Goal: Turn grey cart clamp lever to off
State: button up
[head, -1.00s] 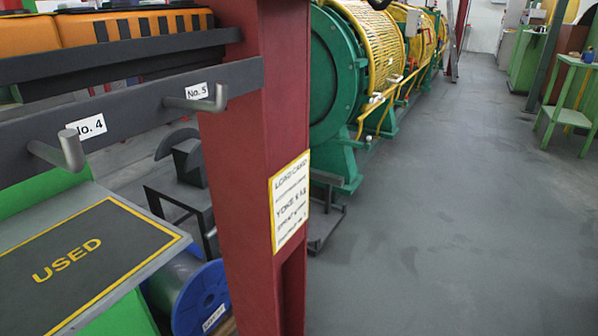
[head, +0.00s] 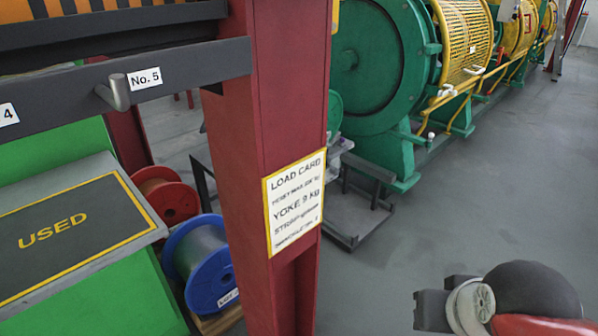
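A low dark grey frame (head: 352,226), which looks like the grey cart, stands on the floor just right of the red post. The post hides its left part. I cannot make out a clamp lever on it. My gripper (head: 432,311) shows as a dark block at the bottom right, at the end of my arm. It is apart from the cart, nearer to me and to the right in the picture. Its fingers are not clear enough to tell whether it is open or shut.
A red post (head: 278,105) with a load card (head: 294,203) stands close in front. At left are a table marked USED (head: 50,232), a hook rail (head: 190,68), a red spool (head: 168,196) and a blue spool (head: 200,262). The green machine (head: 385,70) stands behind. Floor at right is clear.

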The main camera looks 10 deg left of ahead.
aim_at(335, 171)
jog(key=u, duration=3.15)
jog(key=k+l+u, duration=0.15)
jog(key=u, duration=0.3)
jog(key=k+l+u, duration=0.15)
jog(key=u, duration=0.25)
jog(key=k+l+u, duration=0.1)
jog(key=u, duration=0.35)
jog(key=k+u, duration=0.25)
jog(key=u, duration=0.2)
jog(key=k+l+u, duration=0.15)
jog(key=u, duration=0.35)
jog(key=k+u, duration=0.65)
jog(key=u, duration=0.3)
jog(key=k+j+u, duration=0.15)
jog(key=u, duration=0.3)
jog(key=k+l+u, duration=0.1)
jog(key=k+u, duration=0.6)
jog(key=k+j+u, duration=0.15)
jog(key=k+u, duration=0.3)
jog(key=u, duration=4.15)
